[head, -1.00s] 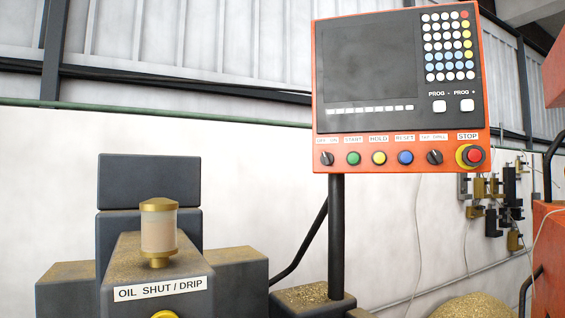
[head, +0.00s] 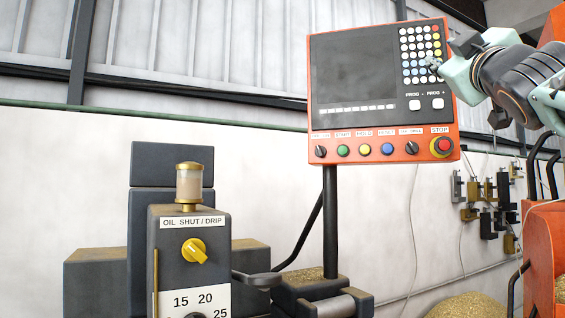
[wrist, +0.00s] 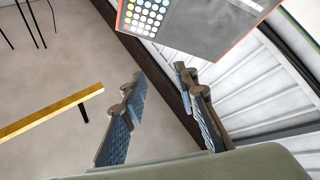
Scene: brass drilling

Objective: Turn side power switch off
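No switch labelled as a side power switch can be made out. The orange control panel (head: 382,92) stands on a black post. Its lower row has a black rotary knob (head: 320,151) at the left end under a small label too blurred to read surely, and another black knob (head: 412,147) further right. A red STOP button (head: 443,145) sits at the right end. My gripper (head: 437,66) reaches in from the right, overlapping the panel's keypad in the head view; contact cannot be told. In the wrist view my gripper (wrist: 160,112) has its fingers apart with nothing between them.
A grey machine head with a yellow knob (head: 194,251) and an oil cup (head: 189,185) stands at lower left. Black and brass fittings (head: 489,205) hang on the right wall. An orange machine body (head: 545,255) stands at right. A yellow bar (wrist: 50,112) crosses the wrist view.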

